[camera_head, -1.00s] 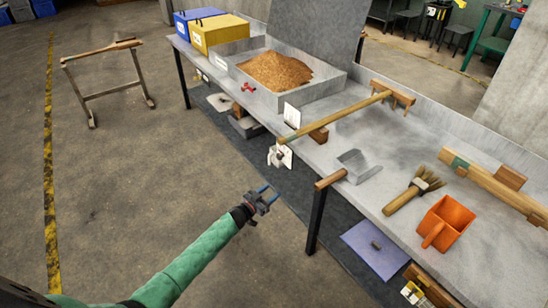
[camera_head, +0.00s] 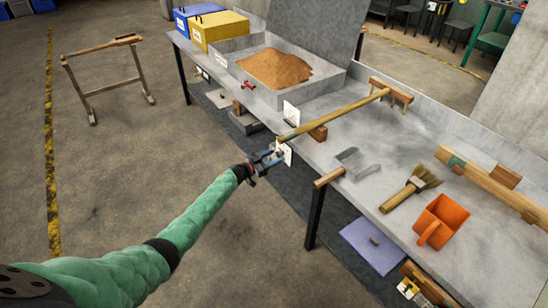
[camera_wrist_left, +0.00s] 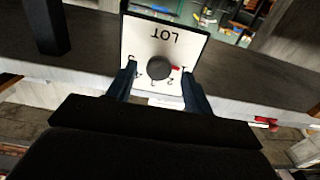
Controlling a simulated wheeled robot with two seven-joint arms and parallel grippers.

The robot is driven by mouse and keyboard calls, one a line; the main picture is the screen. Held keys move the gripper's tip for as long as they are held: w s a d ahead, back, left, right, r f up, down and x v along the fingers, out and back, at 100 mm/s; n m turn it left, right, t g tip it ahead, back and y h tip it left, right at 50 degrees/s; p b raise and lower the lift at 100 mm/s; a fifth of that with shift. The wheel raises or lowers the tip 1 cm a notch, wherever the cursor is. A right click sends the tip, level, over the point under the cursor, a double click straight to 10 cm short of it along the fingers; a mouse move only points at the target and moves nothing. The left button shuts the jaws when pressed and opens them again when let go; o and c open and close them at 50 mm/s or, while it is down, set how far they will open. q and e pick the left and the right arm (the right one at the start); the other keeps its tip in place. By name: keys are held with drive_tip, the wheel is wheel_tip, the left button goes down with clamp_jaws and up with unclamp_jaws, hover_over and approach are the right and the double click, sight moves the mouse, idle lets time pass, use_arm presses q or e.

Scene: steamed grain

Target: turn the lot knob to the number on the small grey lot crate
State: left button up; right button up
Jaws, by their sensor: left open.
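The lot knob (camera_wrist_left: 159,67) is a dark round knob on a white plate (camera_wrist_left: 165,40) marked LOT, upside down in the left wrist view. A red mark beside the knob points to the right of that picture, by what looks like a 1. Other small numbers ring the knob, partly hidden. My left gripper (camera_head: 271,157) is open at the bench's front edge, its fingers on either side of the knob; I cannot tell whether they touch it. A low grey box (camera_head: 246,122) below the bench may be the lot crate; no number is readable on it. My right gripper is out of view.
The grey bench (camera_head: 372,150) carries a grain tray (camera_head: 235,70), a long wooden rod (camera_head: 340,117), a metal scoop (camera_head: 355,165), a brush (camera_head: 410,189) and an orange scoop (camera_head: 440,221). A red-handled part (camera_head: 248,86) sits on the bench front.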

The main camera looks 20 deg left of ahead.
use_arm(q)
drive_tip(key=shift+w+d, duration=0.4)
drive_tip(key=shift+w, duration=0.1)
drive_tip(key=c, duration=0.9)
drive_tip(key=shift+c, duration=0.2)
